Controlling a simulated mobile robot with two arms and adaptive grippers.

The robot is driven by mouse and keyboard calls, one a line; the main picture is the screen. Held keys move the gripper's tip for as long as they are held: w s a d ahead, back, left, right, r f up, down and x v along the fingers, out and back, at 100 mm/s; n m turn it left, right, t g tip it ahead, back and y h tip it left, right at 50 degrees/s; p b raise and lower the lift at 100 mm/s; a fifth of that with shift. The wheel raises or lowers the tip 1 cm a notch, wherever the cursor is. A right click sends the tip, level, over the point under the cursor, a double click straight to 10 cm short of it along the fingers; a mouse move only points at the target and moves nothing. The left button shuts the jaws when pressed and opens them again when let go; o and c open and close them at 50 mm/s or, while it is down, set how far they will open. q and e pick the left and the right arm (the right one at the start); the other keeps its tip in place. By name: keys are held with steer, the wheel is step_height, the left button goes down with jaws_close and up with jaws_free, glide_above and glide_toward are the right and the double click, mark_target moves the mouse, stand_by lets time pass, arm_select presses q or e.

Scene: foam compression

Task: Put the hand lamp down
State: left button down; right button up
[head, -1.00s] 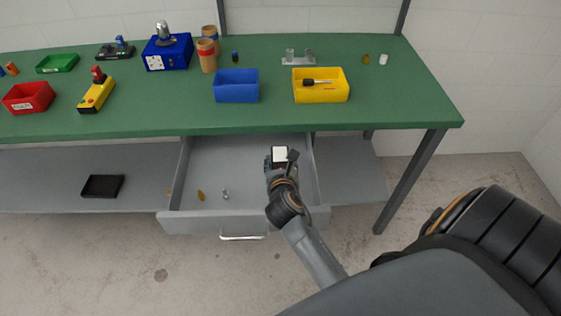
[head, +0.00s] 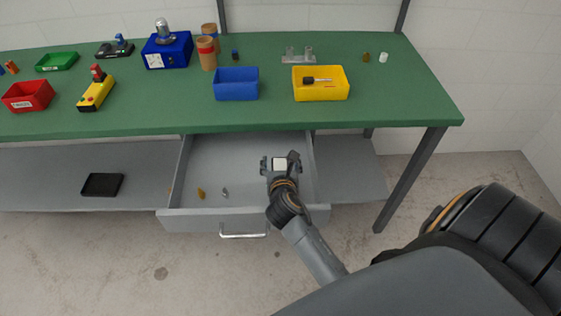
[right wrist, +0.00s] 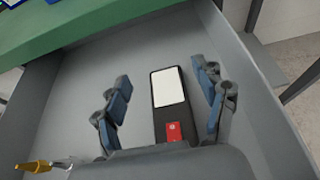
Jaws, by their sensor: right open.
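The hand lamp (right wrist: 168,88), black with a white panel and a red label, lies on the floor of the open grey drawer (head: 240,213), white side up. Its white panel also shows in the head view (head: 280,164). My right gripper (head: 280,159) is over the drawer and open. In the right wrist view its blue-padded fingers (right wrist: 160,78) stand on both sides of the lamp, with a gap on each side. The lamp's near end is partly hidden by the gripper. My left gripper is not in view.
An orange-handled item (head: 201,193) and a small metal part (head: 225,193) lie in the drawer's left part. The green bench top (head: 300,113) overhangs the drawer's back and carries a blue bin (head: 236,92) and a yellow bin (head: 320,95). A black tray (head: 102,185) is on the lower shelf.

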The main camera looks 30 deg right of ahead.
steer(key=shift+r, duration=0.15)
steer(key=v, duration=1.2)
steer(key=shift+r, duration=0.4)
stand_by(0.5)
